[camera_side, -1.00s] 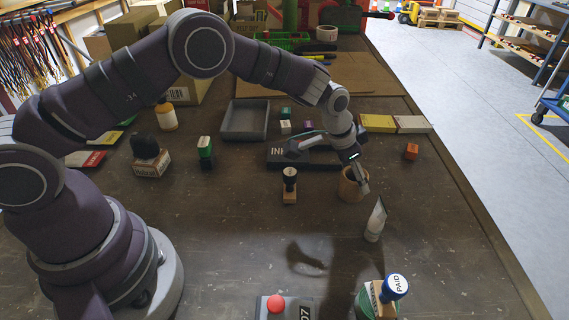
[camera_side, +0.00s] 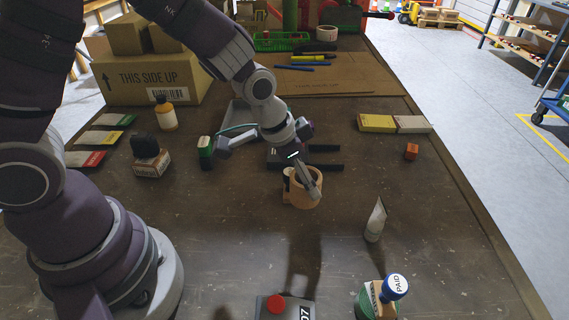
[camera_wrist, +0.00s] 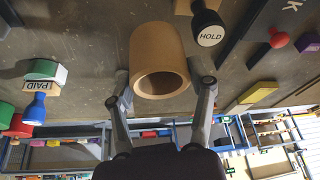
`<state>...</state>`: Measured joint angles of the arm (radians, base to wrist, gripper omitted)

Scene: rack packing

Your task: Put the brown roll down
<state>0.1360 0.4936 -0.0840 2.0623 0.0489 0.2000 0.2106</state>
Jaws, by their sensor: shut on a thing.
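The brown roll (camera_side: 300,199) is a short, thick-walled hollow tube. My gripper (camera_side: 304,184) is shut on it, with one finger on each side. In the wrist view the roll (camera_wrist: 160,62) shows its open end towards the camera, between the two fingertips of my gripper (camera_wrist: 164,90). In the side view the roll is in front of the black rack. Whether its bottom touches the table is hard to tell.
A HOLD stamp (camera_wrist: 208,30) stands close by the roll in the wrist view; the roll and gripper mostly hide it from the side. A white tube (camera_side: 375,220) is to the right. A PAID stamp (camera_side: 392,288) and red-button box (camera_side: 285,306) are in front. Table between is clear.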

